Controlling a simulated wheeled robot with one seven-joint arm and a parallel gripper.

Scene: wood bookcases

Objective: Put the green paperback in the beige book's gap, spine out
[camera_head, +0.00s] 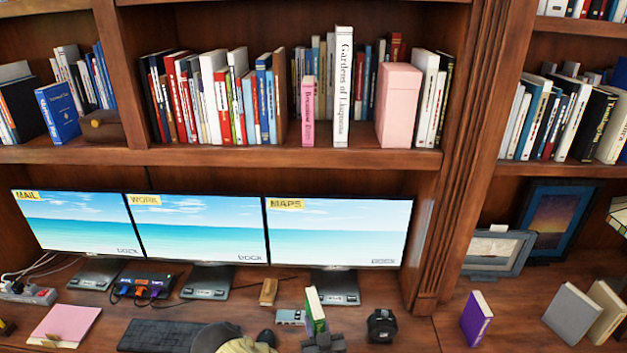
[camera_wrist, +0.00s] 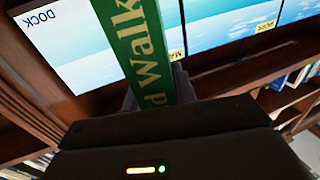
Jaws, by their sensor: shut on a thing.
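The green paperback (camera_head: 316,312) stands upright in my gripper (camera_head: 322,338), in front of the right-hand monitor and above the desk. In the head view its green spine and pale page edges show. A beige book (camera_head: 608,308) stands tilted on the desk at far right, beside a grey one. On the middle shelf (camera_head: 300,157), spaces show beside the pink book and the white "Gardens" book.
A pink book (camera_head: 307,112), tall white book (camera_head: 343,88) and pink box (camera_head: 398,105) stand at the shelf's front. Three monitors (camera_head: 338,232) stand below. A purple book (camera_head: 477,318), black object (camera_head: 381,325) and small wooden block (camera_head: 268,291) are on the desk.

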